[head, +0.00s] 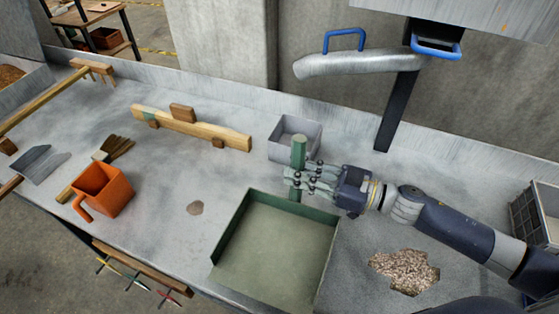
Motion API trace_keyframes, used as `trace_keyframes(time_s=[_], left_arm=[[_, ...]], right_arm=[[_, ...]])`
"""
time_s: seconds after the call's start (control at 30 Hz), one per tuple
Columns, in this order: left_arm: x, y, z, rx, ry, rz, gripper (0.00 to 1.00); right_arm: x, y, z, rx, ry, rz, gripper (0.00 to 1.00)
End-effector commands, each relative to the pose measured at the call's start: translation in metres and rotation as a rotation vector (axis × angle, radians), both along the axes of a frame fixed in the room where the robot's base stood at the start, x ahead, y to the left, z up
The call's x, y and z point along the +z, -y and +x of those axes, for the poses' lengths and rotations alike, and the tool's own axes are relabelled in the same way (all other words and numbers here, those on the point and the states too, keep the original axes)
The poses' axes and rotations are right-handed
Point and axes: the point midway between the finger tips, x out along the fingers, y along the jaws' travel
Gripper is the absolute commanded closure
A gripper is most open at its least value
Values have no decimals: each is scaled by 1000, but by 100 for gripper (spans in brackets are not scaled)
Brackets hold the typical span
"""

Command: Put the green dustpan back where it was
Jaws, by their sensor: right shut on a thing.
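The green dustpan (275,248) is in the lower middle of the head view, with its flat pan over the grey workbench and its handle (299,148) standing up at its far side. My right gripper (299,180) is shut around the handle, its fingers closed on it from the right. I cannot tell whether the pan touches the bench. My left gripper does not show.
A grey metal bin (295,137) stands just behind the handle. A pile of grain (404,270) lies right of the pan. An orange scoop (103,188), a brush (117,147) and a wooden beam (190,127) lie to the left. A grey crate (530,215) stands at the right edge.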

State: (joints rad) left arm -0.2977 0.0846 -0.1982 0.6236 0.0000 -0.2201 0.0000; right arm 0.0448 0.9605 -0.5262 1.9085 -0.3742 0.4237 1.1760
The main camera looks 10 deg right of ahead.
Motion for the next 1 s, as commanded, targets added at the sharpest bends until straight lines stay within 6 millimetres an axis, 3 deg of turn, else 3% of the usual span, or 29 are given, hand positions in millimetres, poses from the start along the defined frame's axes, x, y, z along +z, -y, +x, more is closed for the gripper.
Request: trace_keyframes(time_s=[0.3, 0.43, 0.7, 0.83, 1.0], left_arm=[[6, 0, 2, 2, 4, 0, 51], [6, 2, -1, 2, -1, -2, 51], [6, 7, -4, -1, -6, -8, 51], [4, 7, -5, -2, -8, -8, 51], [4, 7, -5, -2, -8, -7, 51]], right_arm=[[-3, -9, 71, -1, 4, 4, 100], [-6, -11, 93, 0, 2, 3, 100], [-9, -14, 115, 0, 2, 3, 100], [-35, -13, 112, -1, -4, 4, 100], [-44, -13, 112, 0, 1, 3, 100]])
